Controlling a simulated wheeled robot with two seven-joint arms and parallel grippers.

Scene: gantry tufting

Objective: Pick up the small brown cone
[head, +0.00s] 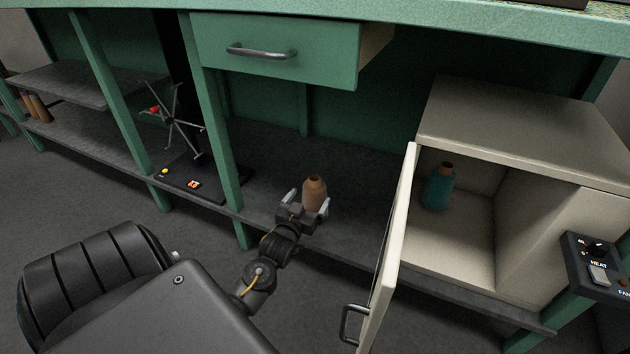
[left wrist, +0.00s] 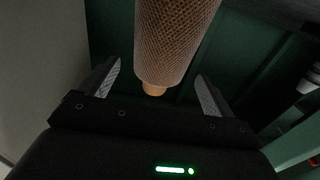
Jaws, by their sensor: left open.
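The small brown cone (head: 314,192) stands upright on the grey lower shelf, under the green drawer. My left gripper (head: 305,205) is open, with a finger on each side of the cone in the head view. In the left wrist view the cone (left wrist: 176,40) fills the upper middle. It lies between the two fingers (left wrist: 162,85), with visible gaps to both, and I cannot tell whether anything touches it. My right gripper is not in view.
A beige cabinet (head: 520,125) with its door (head: 391,240) swung open stands to the right, holding a teal cone (head: 438,187). The green drawer (head: 290,50) is partly open above. A spoked stand (head: 177,122) and green posts (head: 222,160) are at left.

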